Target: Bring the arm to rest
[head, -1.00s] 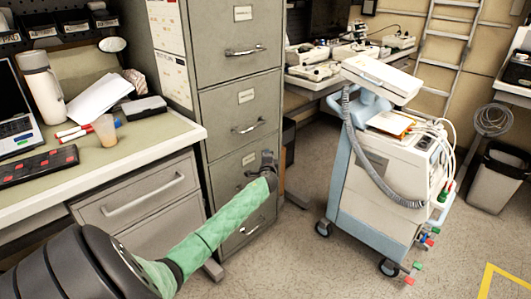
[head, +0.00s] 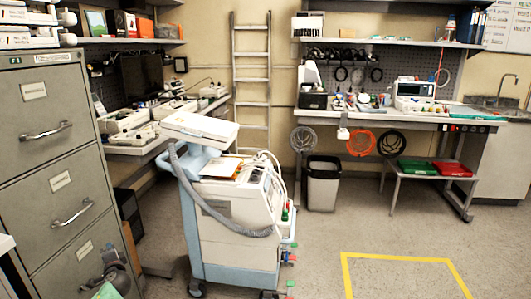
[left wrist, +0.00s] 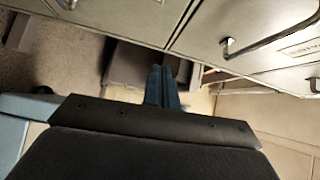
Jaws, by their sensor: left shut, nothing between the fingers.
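My left gripper (head: 112,262) shows at the lower left of the head view, in front of the lower right edge of the grey filing cabinet (head: 45,135). Only the gripper and a bit of my green-sleeved arm (head: 107,290) are in the frame. In the left wrist view the two dark fingers (left wrist: 162,88) lie together, shut and empty. Cabinet drawers with metal handles (left wrist: 232,45) show beyond them. I cannot tell the exact gap to the cabinet. My right gripper is not in view.
A wheeled medical cart (head: 235,215) stands right of the cabinet. A ladder (head: 252,80) leans at the back wall. A bin (head: 322,183) and a low table (head: 425,172) stand under the back bench. Floor is open around the yellow marking (head: 395,256).

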